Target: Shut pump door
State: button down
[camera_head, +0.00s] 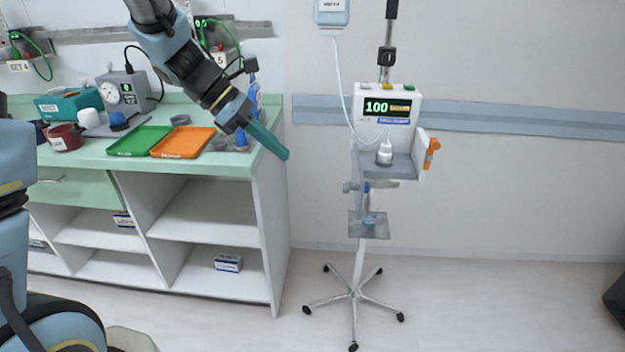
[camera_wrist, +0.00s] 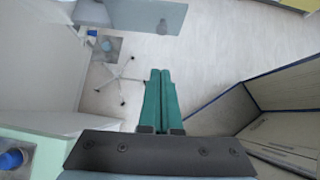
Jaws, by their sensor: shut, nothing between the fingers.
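The pump (camera_head: 363,104) is on a wheeled pole stand, its lit display reading 100. Below the display its front is open, with a grey panel (camera_head: 400,168) jutting out, apparently the lowered door. A white side piece with an orange latch (camera_head: 432,152) stands at the panel's right end. My gripper (camera_head: 284,155) has green fingers, shut and empty, beside the counter's right end, left of the pump and apart from it. In the wrist view the shut fingers (camera_wrist: 160,74) point toward the floor near the stand's base. A grey-blue panel at the top there (camera_wrist: 147,15) may be the door.
The counter (camera_head: 220,170) holds a green tray (camera_head: 138,141), an orange tray (camera_head: 183,143) and several other items. A small plate (camera_head: 355,226) is on the pole under the pump. The stand's wheeled base (camera_head: 354,296) spreads on the floor.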

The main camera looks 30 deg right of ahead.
jog(key=r+p+x, duration=0.1)
jog(key=x, duration=0.5)
jog(key=s+d+p+x, duration=0.1)
jog(key=p+x, duration=0.1)
jog(key=x, duration=0.4)
jog(key=shift+d+r, duration=0.3)
jog(key=shift+r, duration=0.1)
jog(key=shift+s, duration=0.1)
